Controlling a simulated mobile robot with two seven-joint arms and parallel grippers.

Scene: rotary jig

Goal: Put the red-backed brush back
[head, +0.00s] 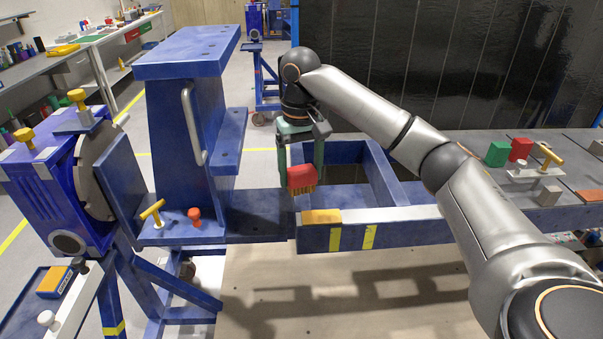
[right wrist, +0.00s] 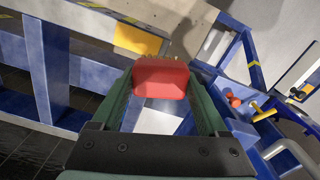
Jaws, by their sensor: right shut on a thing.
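The red-backed brush (head: 302,178) hangs in my right gripper (head: 303,166), bristles pointing down. The gripper's green fingers are shut on it, one on each side. It is held over the near left corner of the blue frame, just above and behind a yellow-orange block (head: 321,216) lying on the frame's front beam (head: 400,214). In the right wrist view the brush's red back (right wrist: 160,78) sits between the fingers, and the yellow block (right wrist: 138,38) shows beyond it. I cannot tell whether the bristles touch anything. My left gripper is not in view.
A blue upright (head: 180,130) with a grey handle stands left of the gripper. A yellow T-handle (head: 152,210) and a red knob (head: 194,215) stick up at its foot. Green (head: 497,154) and red (head: 520,149) blocks stand on the right surface. An orange-topped block (head: 53,281) lies lower left.

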